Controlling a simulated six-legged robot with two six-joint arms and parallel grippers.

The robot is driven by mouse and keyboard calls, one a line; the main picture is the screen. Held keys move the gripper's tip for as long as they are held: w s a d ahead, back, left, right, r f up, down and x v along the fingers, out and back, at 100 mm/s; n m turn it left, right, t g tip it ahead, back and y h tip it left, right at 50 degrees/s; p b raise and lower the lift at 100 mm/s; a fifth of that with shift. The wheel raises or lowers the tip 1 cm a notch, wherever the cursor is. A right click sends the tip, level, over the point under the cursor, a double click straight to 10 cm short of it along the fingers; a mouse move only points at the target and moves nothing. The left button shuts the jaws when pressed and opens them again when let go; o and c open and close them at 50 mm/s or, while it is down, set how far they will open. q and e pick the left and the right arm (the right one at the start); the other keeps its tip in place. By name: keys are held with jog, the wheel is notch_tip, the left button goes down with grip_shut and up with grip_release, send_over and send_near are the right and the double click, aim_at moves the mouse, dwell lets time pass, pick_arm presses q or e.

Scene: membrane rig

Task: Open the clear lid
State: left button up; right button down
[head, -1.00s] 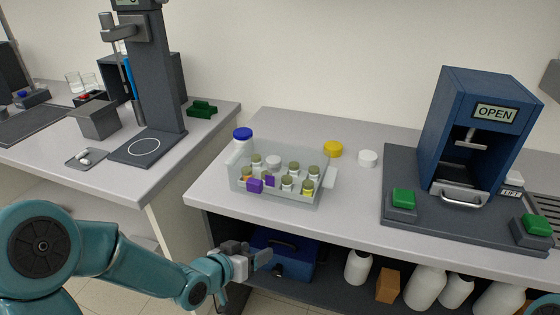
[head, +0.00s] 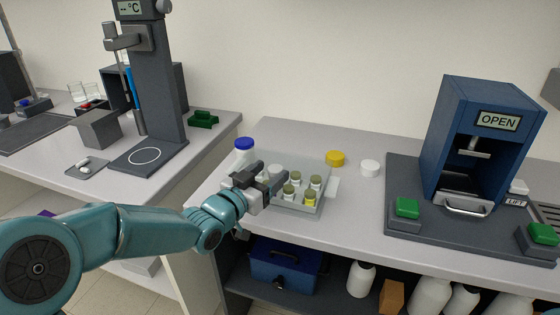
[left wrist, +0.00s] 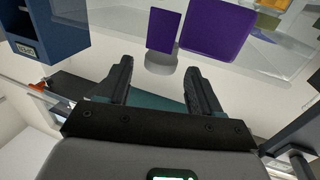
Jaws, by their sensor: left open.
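A clear box (head: 300,210) with several small vials (head: 310,200) inside stands on the middle bench. A clear lid (head: 316,164) appears to cover its top; its edges are hard to make out. My left gripper (head: 272,182) is open at the box's front left and hides that part of it. Two purple tabs show beyond the open fingers (left wrist: 160,88) in the left wrist view, a narrow one (left wrist: 163,30) and a wider one (left wrist: 217,30). The fingers look empty, and I cannot tell whether they touch the box. My right gripper is not in view.
A blue-capped bottle (head: 243,152) stands close behind the box's left end. A yellow cap (head: 335,159) and a white cap (head: 370,168) lie behind it to the right. A blue press (head: 480,140) with green buttons stands further right. A gap separates the left bench.

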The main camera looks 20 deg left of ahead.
aim_at(281, 163)
pick_arm(q)
jog(key=x, duration=0.5)
jog(key=shift+w+d+p, duration=0.1)
jog(key=shift+p, duration=0.25)
jog(key=shift+c, duration=0.4)
grip_shut()
jog(key=shift+r, duration=0.15)
